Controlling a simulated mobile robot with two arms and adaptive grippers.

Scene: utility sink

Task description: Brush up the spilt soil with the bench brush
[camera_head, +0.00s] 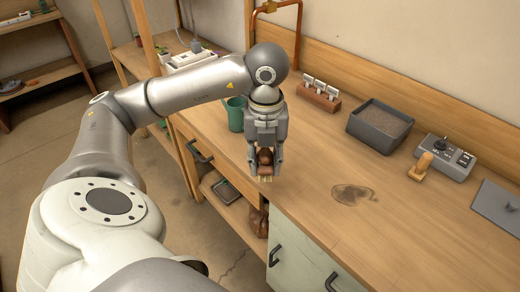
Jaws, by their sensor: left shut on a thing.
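My left gripper (265,167) reaches down over the near left part of the wooden bench, close to its front edge. It is shut on the bench brush (266,170), which has a reddish-brown body and pale bristles pointing down. The gripper hides part of the brush. I cannot tell whether the bristles touch the bench top. The spilt soil (354,194) is a thin dark patch lying flat on the bench, to the right of the brush and apart from it. My right gripper is out of view.
A grey tray of soil (354,127), a wooden-handled tool (422,168) and a grey switch box (443,158) stand behind the patch. A flat grey plate (498,207) lies right. A green cup (235,113) and a label block (318,101) stand farther back. Bench between brush and patch is clear.

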